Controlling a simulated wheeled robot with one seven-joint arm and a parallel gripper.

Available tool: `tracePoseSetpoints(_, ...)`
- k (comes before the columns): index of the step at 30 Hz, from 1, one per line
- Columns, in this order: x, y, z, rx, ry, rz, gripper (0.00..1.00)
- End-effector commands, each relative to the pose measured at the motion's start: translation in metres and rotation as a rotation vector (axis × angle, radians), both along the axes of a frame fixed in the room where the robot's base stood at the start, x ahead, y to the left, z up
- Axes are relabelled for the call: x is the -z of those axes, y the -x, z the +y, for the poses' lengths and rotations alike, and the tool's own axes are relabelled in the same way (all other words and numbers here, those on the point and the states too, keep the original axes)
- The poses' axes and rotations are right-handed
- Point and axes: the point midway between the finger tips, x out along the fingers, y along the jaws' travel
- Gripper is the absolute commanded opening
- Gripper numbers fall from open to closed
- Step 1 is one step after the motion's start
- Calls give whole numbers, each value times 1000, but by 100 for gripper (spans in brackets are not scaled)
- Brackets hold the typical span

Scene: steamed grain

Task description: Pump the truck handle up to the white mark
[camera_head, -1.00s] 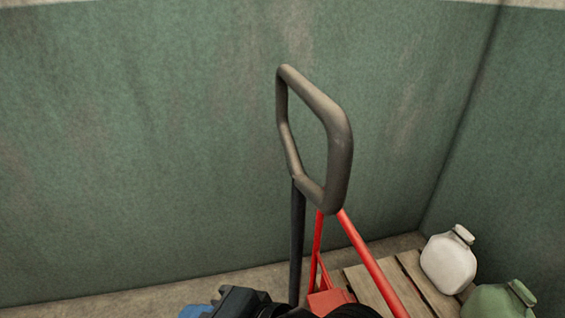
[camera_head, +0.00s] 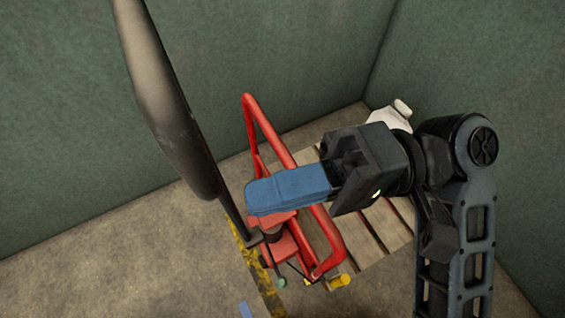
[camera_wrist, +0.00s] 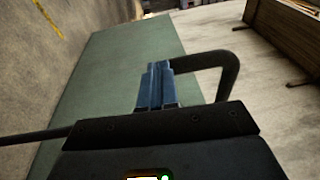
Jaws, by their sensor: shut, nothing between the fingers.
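The truck handle is dark grey-black; in the head view its thick upper part (camera_head: 165,95) rises out of the top left, with a thin rod running down to the red pallet truck (camera_head: 330,235). My gripper (camera_head: 262,195) has blue fingers, shut and empty, pointing left just right of the handle rod in the picture. In the wrist view the shut fingers (camera_wrist: 155,75) stand in front of the dark handle loop (camera_wrist: 232,75), which bends out at their right. I cannot tell whether they touch it. I do not make out the white mark in any view.
A wooden pallet (camera_head: 375,235) lies on the truck, with a white jug (camera_head: 390,117) behind my gripper. Green walls (camera_head: 470,70) close the corner. Yellow-black tape (camera_head: 255,265) crosses the concrete floor, which is clear at the left.

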Motion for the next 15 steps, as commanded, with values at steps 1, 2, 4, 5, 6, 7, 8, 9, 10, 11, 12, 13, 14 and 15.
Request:
tracePoseSetpoints(1, -2, 5, 10, -4, 1, 0, 0)
tracePoseSetpoints(2, -3, 7, 15, -4, 0, 1, 0)
tracePoseSetpoints(4, -4, 11, 29, -4, 1, 1, 0)
tracePoseSetpoints(5, -5, 14, 34, -4, 1, 2, 0)
tracePoseSetpoints(6, -5, 16, 42, -3, 1, 0, 0)
tracePoseSetpoints(7, -6, 18, 47, -3, 1, 0, 0)
tracePoseSetpoints(8, -6, 20, 53, -2, 0, 1, 0)
tracePoseSetpoints(9, -7, 23, 60, -3, 1, 0, 0)
tracePoseSetpoints(10, -7, 25, 64, -2, 1, 0, 0)
tracePoseSetpoints(11, -8, 26, 69, -2, 1, 2, 0)
tracePoseSetpoints(12, -8, 28, 74, -1, 2, 1, 0)
tracePoseSetpoints(13, -8, 29, 78, -1, 2, 1, 0)
tracePoseSetpoints(14, -8, 31, 82, -2, 1, 0, 0)
tracePoseSetpoints(15, -8, 32, 86, -1, 1, 1, 0)
